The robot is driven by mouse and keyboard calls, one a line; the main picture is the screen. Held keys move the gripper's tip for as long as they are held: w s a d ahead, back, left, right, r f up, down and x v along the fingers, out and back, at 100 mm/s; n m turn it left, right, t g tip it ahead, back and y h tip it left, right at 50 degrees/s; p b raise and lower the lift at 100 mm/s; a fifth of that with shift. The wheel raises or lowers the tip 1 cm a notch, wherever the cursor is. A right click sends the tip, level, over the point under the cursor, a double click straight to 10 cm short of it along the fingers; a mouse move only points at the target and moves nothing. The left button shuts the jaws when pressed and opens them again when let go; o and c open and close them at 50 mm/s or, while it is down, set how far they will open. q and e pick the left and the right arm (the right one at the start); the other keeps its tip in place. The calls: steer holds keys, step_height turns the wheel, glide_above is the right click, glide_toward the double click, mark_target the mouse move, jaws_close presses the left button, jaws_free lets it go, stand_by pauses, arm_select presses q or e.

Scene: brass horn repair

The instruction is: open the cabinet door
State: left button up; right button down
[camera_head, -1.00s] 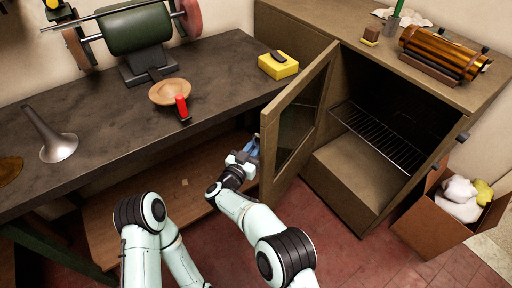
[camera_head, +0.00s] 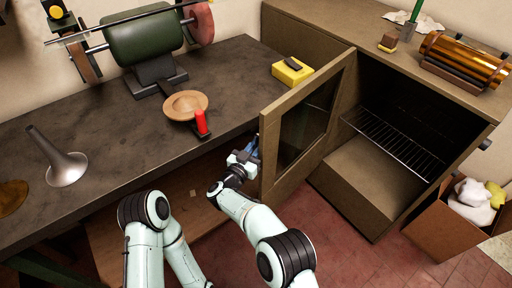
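The cabinet (camera_head: 345,195) stands at the right, with its brown-framed, glass-paned door (camera_head: 322,125) swung wide open toward the workbench. The interior shows a wire rack (camera_head: 388,142). My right gripper (camera_head: 250,152) is at the outer free edge of the door, on the side away from the cabinet opening. Its fingers are small and partly hidden by the door edge, so I cannot tell whether they are open or shut, or touching the door. My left arm shows at the lower left, but its gripper is not in view.
The dark workbench (camera_head: 90,130) holds a grinder (camera_head: 145,45), a wooden bowl (camera_head: 184,105), a red-handled tool (camera_head: 201,122), a yellow block (camera_head: 292,71) and a metal bell (camera_head: 66,168). A cardboard box of rags (camera_head: 436,222) stands on the floor right of the cabinet. A brass cylinder (camera_head: 466,58) lies on the cabinet top.

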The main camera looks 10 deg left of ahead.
steer(key=shift+r, duration=0.1)
stand_by(0.3)
steer(key=c, duration=1.2)
jaws_free()
arm_select(q)
steer(key=shift+a, duration=0.1)
